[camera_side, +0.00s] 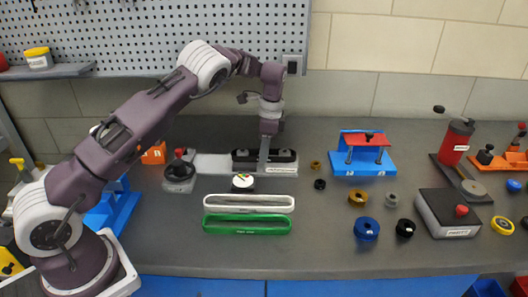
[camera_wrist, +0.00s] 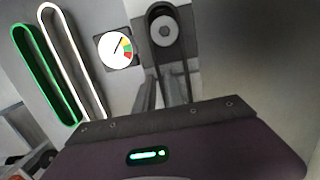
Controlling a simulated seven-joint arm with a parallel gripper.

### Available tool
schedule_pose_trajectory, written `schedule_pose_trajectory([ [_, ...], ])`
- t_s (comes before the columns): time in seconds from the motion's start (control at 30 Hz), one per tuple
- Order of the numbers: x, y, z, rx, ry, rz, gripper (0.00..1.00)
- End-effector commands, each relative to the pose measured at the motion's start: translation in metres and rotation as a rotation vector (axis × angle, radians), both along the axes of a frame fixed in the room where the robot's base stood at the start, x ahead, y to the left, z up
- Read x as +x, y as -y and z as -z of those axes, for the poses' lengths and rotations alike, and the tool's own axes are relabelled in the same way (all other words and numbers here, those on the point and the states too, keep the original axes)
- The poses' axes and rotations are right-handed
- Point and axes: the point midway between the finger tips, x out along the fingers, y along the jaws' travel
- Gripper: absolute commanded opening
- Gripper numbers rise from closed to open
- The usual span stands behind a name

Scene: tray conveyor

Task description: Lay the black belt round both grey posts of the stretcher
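The black belt (camera_side: 281,154) lies at the stretcher (camera_side: 212,164), a light grey plate at the back of the bench. In the wrist view the belt (camera_wrist: 152,15) curves round one grey post (camera_wrist: 165,31), and its two strands run down toward my fingers. The other post's end is hidden behind my gripper in that view, so I cannot tell how the belt lies there. My gripper (camera_side: 263,166) points down at the stretcher's middle. Its fingers (camera_wrist: 164,92) show apart near the strands; whether they press on the belt is unclear. A dial (camera_side: 243,182) sits in front.
A white loop (camera_side: 249,197) and a green loop (camera_side: 248,217) lie in front of the stretcher. A grey device with a dark knob (camera_side: 179,172) stands left. A blue fixture (camera_side: 364,165), several small rings and a grey box (camera_side: 447,213) are to the right. The front bench strip is clear.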

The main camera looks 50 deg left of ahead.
Motion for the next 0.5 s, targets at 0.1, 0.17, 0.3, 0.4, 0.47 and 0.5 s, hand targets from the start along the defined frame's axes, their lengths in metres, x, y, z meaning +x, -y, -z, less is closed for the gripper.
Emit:
schedule_pose_trajectory([
  [0.1, 0.000, 0.000, 0.000, 0.000, 0.000, 0.000, 0.29],
  [0.17, 0.000, 0.000, 0.000, 0.000, 0.000, 0.000, 0.29],
  [0.3, 0.000, 0.000, 0.000, 0.000, 0.000, 0.000, 0.29],
  [0.4, 0.001, 0.001, -0.007, 0.000, 0.003, 0.001, 0.29],
  [0.47, 0.003, 0.001, -0.018, 0.001, 0.003, 0.002, 0.29],
  [0.5, 0.003, 0.002, -0.027, 0.001, 0.004, 0.001, 0.29],
])
